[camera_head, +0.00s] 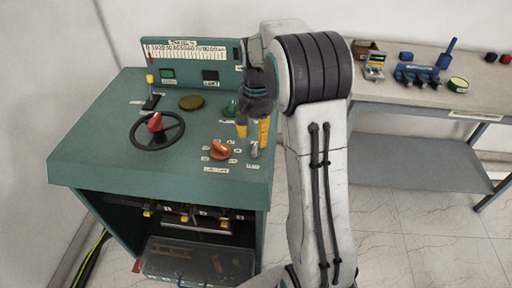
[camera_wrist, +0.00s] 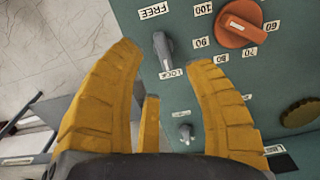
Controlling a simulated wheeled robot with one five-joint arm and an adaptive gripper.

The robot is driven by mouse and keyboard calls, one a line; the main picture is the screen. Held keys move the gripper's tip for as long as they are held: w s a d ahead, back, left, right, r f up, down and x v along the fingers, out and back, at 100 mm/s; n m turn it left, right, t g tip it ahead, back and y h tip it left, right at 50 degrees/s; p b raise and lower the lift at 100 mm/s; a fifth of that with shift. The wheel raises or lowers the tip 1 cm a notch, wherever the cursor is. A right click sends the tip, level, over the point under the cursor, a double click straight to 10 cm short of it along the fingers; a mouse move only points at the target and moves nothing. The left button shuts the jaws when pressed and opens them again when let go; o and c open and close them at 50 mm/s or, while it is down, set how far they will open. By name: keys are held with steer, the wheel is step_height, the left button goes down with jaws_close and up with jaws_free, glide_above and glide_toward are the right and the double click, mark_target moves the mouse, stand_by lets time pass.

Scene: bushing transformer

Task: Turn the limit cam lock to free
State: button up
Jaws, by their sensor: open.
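The limit cam lock is a small grey lever (camera_wrist: 163,48) on the green panel in the wrist view, between a FREE label (camera_wrist: 154,12) and a LOCK label (camera_wrist: 171,74). I cannot tell which label its pointer marks. In the head view the lever (camera_head: 254,150) shows just below my fingertips. My gripper (camera_head: 253,133) hangs over the panel's right side. In the wrist view my gripper (camera_wrist: 166,58) has its yellow fingers spread, one on each side of the lever, with a third finger below. Nothing is held; contact is not clear.
An orange dial (camera_head: 220,150) sits close left of the lever, and it shows upper right in the wrist view (camera_wrist: 240,23). A small toggle (camera_wrist: 185,132) is near the fingers. A black handwheel (camera_head: 157,131) with a red knob stands further left. A side table (camera_head: 420,92) holds several parts.

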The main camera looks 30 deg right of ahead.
mark_target(255, 151)
steer(key=shift+f, duration=2.95)
steer(key=shift+o, duration=0.4)
jaws_close()
